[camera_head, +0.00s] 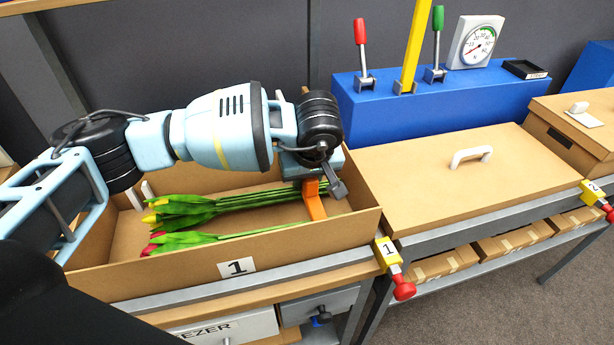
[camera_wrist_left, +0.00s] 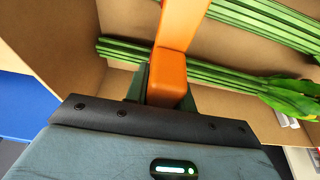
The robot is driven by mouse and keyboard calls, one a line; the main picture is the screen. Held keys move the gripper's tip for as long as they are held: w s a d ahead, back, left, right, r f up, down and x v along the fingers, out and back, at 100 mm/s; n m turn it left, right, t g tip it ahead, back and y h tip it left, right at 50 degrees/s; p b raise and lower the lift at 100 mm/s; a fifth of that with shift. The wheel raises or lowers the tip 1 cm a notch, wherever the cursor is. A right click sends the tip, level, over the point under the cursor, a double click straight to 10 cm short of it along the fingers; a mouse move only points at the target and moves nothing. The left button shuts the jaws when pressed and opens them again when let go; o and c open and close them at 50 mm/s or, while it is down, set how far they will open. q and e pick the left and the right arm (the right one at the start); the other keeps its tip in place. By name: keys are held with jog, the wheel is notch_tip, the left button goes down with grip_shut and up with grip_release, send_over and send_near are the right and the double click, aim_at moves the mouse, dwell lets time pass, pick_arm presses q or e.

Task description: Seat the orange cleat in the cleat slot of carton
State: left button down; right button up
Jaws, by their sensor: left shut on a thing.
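The orange cleat (camera_head: 314,206) is in the jaws of my left gripper (camera_head: 318,184), which reaches into the open carton (camera_head: 320,236) labelled 1 near its right end. In the left wrist view the cleat (camera_wrist_left: 180,30) stands out from between the shut fingers (camera_wrist_left: 160,85). A bunch of yellow tulips (camera_head: 180,209) and a bunch of red tulips (camera_head: 178,241) lie in the carton, stems toward the right. The stems (camera_wrist_left: 215,80) pass close to the cleat in the left wrist view. I cannot make out the cleat slot or whether the cleat touches it. My right gripper is not in view.
A closed carton lid (camera_head: 440,180) with a white handle is on the right. A blue box (camera_head: 440,108) behind carries red and green levers, a yellow post and a gauge (camera_head: 474,42). A yellow clamp with a red knob (camera_head: 388,256) sits at the bench's front edge.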

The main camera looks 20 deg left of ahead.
pick_arm(q)
jog(key=shift+f, duration=0.65)
jog(key=c, duration=1.1)
grip_release()
jog(key=v, duration=0.6)
jog(key=shift+s+d+r, duration=0.1)
jog(key=shift+r, duration=0.2)
jog(key=shift+s+d+r, duration=0.1)
jog(key=shift+s+r, duration=0.1)
jog(key=shift+r, duration=0.4)
